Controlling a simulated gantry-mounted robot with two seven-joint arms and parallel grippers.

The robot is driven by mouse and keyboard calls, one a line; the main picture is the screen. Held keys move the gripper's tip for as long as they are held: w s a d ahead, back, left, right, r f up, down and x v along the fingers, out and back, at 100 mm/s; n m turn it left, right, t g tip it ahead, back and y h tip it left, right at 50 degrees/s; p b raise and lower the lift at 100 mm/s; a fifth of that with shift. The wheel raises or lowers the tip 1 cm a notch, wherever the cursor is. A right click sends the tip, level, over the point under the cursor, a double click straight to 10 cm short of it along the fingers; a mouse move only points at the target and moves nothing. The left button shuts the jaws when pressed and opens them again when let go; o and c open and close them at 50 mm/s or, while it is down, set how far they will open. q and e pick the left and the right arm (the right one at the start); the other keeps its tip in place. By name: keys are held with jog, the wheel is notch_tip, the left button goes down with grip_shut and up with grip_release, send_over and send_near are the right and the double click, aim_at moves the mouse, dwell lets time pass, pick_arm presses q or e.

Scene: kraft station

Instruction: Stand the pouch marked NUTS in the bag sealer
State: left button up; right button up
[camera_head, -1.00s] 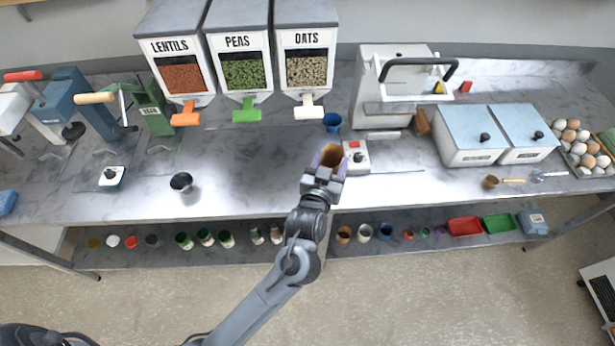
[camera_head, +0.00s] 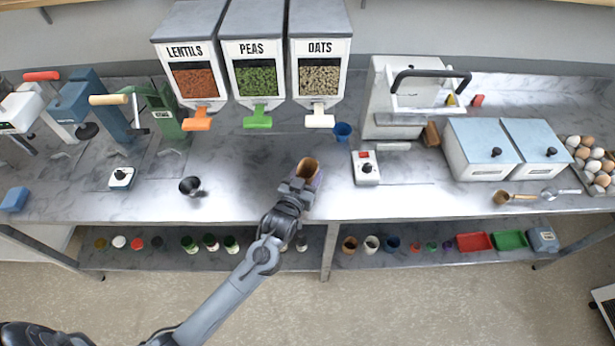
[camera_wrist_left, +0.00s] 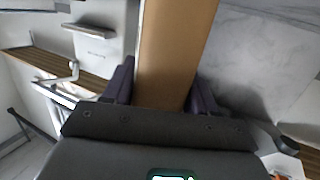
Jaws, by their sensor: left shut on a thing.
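My left gripper (camera_head: 299,186) is shut on a brown kraft pouch (camera_head: 308,167), held above the front middle of the worktop. The pouch's open top shows; no NUTS marking is readable from here. In the left wrist view the pouch (camera_wrist_left: 172,55) stands out between the two dark fingers (camera_wrist_left: 158,85). A white machine with a black arched handle (camera_head: 388,100), which looks like the bag sealer, stands at the back, right of the pouch and apart from it. My right gripper is not in view.
A white box with a red switch and black knob (camera_head: 366,170) stands right of the pouch. A blue cup (camera_head: 342,131) is behind it. Food dispensers (camera_head: 254,75) hang at the back. A dark metal cup (camera_head: 190,186) stands left. Blue-lidded bins (camera_head: 480,148) stand right of the machine.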

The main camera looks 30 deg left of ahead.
pick_arm(q)
jog(key=shift+f, duration=0.55)
jog(key=shift+f, duration=0.2)
jog(key=o, duration=1.4)
jog(key=shift+r, duration=0.15)
